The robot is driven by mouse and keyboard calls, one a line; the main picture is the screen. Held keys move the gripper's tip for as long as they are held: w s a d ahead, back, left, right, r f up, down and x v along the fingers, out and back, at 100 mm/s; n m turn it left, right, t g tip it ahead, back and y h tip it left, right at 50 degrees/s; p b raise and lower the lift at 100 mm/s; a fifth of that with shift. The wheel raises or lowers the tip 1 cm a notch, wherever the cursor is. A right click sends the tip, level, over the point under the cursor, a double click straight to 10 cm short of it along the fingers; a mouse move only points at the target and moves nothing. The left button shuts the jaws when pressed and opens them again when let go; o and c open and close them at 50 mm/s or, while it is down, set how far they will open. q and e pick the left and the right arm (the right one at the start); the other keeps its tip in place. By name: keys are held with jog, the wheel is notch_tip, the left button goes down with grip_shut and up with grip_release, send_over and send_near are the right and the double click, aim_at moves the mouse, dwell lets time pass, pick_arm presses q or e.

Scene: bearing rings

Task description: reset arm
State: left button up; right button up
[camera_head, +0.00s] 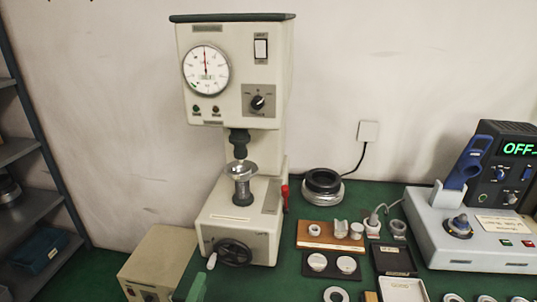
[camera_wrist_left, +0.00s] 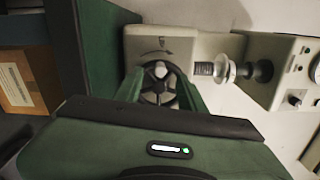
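My left gripper (camera_head: 196,288) shows at the bottom edge of the head view as a green finger, in front of the tester. In the left wrist view its two green fingers (camera_wrist_left: 161,84) stand apart, with nothing seen gripped between them. The black handwheel (camera_head: 232,252) of the cream hardness tester (camera_head: 235,80) is beyond the fingers; it also shows in the left wrist view (camera_wrist_left: 158,82) between them. I cannot tell whether the fingers touch the wheel. My right gripper is in neither view.
A cream box (camera_head: 155,262) stands left of the tester. On the green table to the right are a wooden block (camera_head: 318,240) with metal parts, dark trays (camera_head: 393,260), a black ring (camera_head: 322,184) and a grey device (camera_head: 470,245) with an OFF display. A shelf (camera_head: 30,205) stands at the far left.

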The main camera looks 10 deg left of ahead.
pick_arm(q)
jog(key=s+a+f+n+g+y, duration=0.35)
jog(key=s+n+g, duration=0.3)
jog(key=n, duration=0.45)
jog(key=s+d+f+n+g+h, duration=0.1)
jog(key=s+d+n+g+h, duration=0.2)
jog(key=s, duration=0.6)
jog(key=s+d+f+n+g, duration=0.1)
jog(key=s+d+n+g, duration=0.3)
jog(key=s, duration=0.5)
notch_tip(320, 180, down, 26)
jog(key=s+r+g, duration=0.1)
jog(key=g, duration=0.2)
jog(key=s+a+f, duration=0.2)
jog(key=s+f, duration=0.6)
jog(key=s+a+f, duration=0.2)
jog(key=s+f, duration=0.7)
jog(key=shift+s+f+m+g, duration=0.25)
jog(key=shift+m+g, duration=0.1)
jog(key=shift+m, duration=0.05)
